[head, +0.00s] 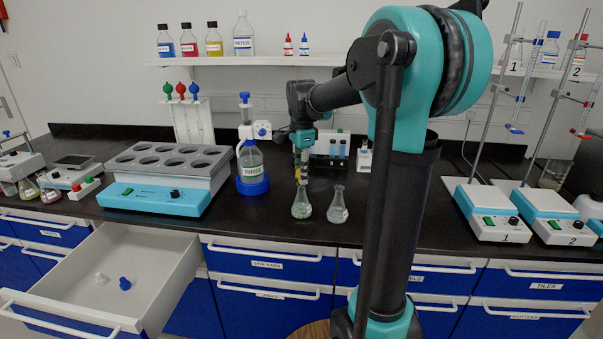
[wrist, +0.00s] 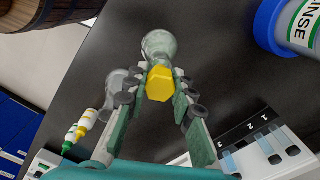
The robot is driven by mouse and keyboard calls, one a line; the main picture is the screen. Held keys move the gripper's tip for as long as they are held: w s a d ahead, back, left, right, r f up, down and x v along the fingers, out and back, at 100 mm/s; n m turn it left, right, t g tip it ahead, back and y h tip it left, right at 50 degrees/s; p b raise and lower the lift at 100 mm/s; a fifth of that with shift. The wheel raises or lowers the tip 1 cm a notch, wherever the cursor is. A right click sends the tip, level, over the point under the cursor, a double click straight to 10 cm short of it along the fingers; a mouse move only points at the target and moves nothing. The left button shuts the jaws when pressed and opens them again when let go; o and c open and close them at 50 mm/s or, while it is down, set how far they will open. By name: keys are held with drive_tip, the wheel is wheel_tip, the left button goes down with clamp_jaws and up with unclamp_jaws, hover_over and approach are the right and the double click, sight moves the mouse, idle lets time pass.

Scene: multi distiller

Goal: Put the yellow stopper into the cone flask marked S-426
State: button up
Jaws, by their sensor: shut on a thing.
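The yellow stopper (wrist: 160,84) is held between the fingertips of my gripper (wrist: 158,92), which is shut on it. In the head view my gripper (head: 302,168) points down just above the left of two cone flasks (head: 302,206). The second cone flask (head: 338,207) stands close to its right. In the wrist view the stopper lies in front of one flask (wrist: 159,44), and the other flask (wrist: 117,80) is partly hidden behind the left finger. I cannot read any flask marking or tell whether the stopper touches the flask.
The rinse bottle (head: 251,165) with its blue base stands left of the flasks. A heating block (head: 165,170) is farther left. An open drawer (head: 120,275) holds a white and a blue stopper. Hotplates (head: 490,215) stand at the right. Bench in front of the flasks is clear.

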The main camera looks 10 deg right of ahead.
drive_tip(key=shift+f, duration=0.4)
drive_tip(key=o, duration=0.8)
wheel_tip(320, 180, up, 12)
drive_tip(key=shift+s, duration=0.1)
idle(0.4)
